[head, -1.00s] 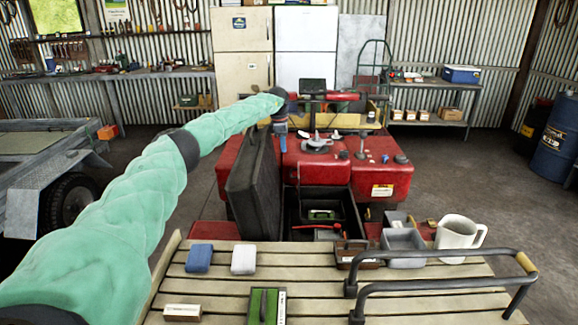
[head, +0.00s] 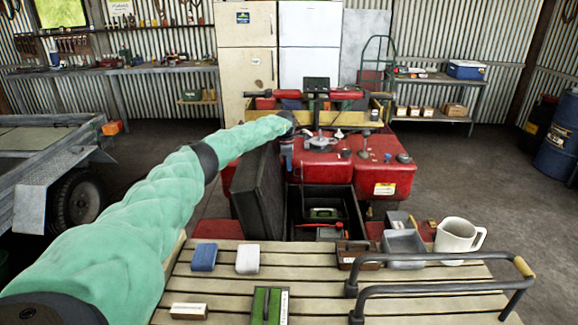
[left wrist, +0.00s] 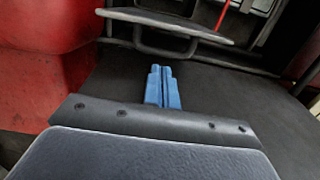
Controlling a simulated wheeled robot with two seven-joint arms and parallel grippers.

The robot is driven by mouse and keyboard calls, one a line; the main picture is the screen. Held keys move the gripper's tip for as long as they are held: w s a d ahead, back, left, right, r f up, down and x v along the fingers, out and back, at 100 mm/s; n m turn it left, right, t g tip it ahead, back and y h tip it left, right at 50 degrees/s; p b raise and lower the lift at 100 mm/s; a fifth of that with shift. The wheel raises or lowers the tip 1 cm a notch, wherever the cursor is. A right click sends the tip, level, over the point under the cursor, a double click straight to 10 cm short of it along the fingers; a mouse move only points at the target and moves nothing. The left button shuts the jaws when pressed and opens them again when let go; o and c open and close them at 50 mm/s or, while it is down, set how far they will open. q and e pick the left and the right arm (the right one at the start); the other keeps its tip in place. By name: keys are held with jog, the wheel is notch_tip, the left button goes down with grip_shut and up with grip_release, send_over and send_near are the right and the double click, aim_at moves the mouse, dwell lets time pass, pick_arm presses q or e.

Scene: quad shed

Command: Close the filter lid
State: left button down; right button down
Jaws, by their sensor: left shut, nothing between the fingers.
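A large dark panel (head: 258,195), which looks like the lid, stands tilted on edge along the left side of an open black box (head: 352,190) on the red quad. The box holds a green piece (head: 324,213) and a grey piece with a red rod. My left gripper (head: 288,168) points down at the far right edge of the panel, above the box's far left corner. In the left wrist view its blue fingers (left wrist: 163,88) are together and empty, over a dark surface. I cannot tell whether they touch the panel. My right gripper is out of view.
A slatted bench (head: 240,285) in front carries a blue block (head: 203,257), a white block (head: 247,259), a grey tray (head: 402,242) and a white mug (head: 457,236). A bent grey rail (head: 440,287) rises at its right. The quad's red body (head: 385,178) lies beyond.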

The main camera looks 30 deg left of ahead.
pick_arm(q)
jog(key=shift+f, duration=0.7)
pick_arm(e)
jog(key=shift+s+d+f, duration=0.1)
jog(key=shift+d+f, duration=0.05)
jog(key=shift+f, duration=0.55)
pick_arm(q)
jog(key=shift+d, duration=0.1)
